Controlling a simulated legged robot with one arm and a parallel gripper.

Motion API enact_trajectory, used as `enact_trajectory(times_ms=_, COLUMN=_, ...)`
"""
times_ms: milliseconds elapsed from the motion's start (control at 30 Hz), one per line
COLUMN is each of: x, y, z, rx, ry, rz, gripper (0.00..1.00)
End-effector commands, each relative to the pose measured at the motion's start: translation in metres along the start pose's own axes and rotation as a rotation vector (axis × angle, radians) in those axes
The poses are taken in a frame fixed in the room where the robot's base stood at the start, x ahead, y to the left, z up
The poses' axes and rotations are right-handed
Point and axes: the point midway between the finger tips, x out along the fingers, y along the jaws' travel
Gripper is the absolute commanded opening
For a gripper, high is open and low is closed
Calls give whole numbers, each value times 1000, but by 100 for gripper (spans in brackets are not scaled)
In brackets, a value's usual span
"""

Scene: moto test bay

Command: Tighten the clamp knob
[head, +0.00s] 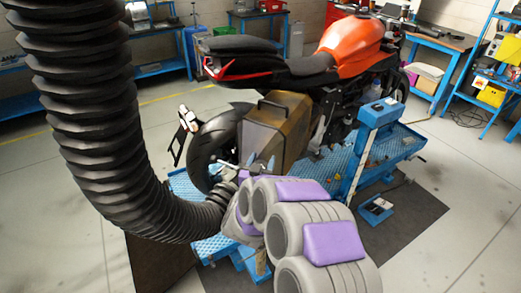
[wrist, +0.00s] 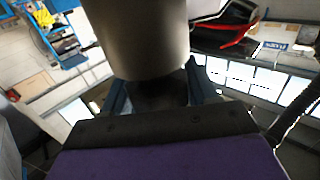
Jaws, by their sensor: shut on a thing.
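The orange motorcycle (head: 350,48) stands on the blue lift (head: 375,150) in the head view. The black corrugated hose (head: 85,100) curves down from upper left to the bike's rear, beside the brown box-shaped case (head: 275,125). My gripper (head: 260,163) is at the hose's end, below the case. In the wrist view, my gripper (wrist: 158,92) has its blue fingers shut on a dark piece, probably the clamp knob (wrist: 160,98), right against a large metallic cylinder (wrist: 140,40). The fingers and the cylinder's shade hide most of the piece, so its shape and the clamp are unclear.
My grey and purple arm covers the front centre of the head view. The rear wheel (head: 205,150) is close to the left of the case. A small blue box (head: 375,210) lies on the dark mat (head: 420,215). Open floor lies to the right.

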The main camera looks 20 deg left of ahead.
Motion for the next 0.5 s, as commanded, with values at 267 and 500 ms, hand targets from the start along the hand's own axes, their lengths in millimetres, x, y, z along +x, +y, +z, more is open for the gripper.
enact_trajectory(times_ms=267, x=-1, y=0, z=-5, rx=2, ry=8, rz=197, gripper=28)
enact_trajectory(times_ms=500, x=0, y=2, z=-5, rx=5, ry=9, rz=308, gripper=28)
